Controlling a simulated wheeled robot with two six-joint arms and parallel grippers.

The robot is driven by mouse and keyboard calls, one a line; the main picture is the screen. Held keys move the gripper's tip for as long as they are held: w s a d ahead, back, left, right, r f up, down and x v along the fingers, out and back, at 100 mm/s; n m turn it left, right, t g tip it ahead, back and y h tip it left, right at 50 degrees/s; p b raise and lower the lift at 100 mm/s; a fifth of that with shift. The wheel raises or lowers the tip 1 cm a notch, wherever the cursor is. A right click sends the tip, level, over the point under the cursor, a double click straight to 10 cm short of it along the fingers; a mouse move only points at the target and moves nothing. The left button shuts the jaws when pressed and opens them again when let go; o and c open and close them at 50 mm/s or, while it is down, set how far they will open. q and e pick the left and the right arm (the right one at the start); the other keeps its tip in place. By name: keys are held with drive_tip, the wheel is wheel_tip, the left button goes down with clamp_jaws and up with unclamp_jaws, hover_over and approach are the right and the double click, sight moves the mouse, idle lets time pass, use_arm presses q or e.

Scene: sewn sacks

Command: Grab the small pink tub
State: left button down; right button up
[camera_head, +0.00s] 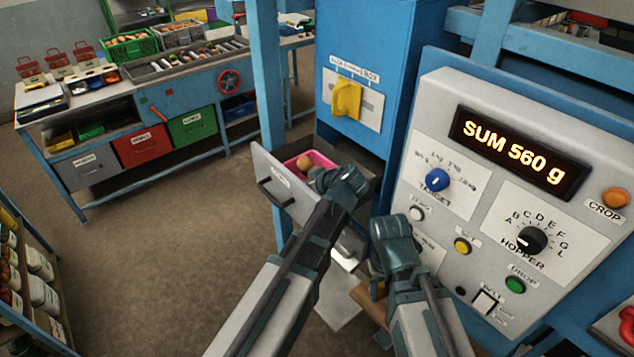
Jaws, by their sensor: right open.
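The small pink tub (322,158) sits in an open grey drawer (276,190) below the blue cabinet. A round brownish item (304,162) lies in the tub. My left gripper (322,180) is at the tub's near right side and covers part of it. Its fingers are too small and overlapped to tell whether they are open or shut, or whether they touch the tub. My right gripper (382,262) is open, lower and to the right, in front of the panel's left edge and apart from the tub.
A grey control panel (470,140) with knobs, buttons and a display reading "SUM 560 g" stands at right. A yellow handle (347,98) sticks out from the blue cabinet (375,40). A blue workbench (150,85) stands at back left, a shelf (30,290) at lower left. Floor between is clear.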

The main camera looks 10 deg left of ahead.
use_arm(q)
drive_tip(key=shift+r, duration=0.15)
idle(0.4)
wheel_tip(320, 180, up, 10)
drive_tip(key=p, duration=1)
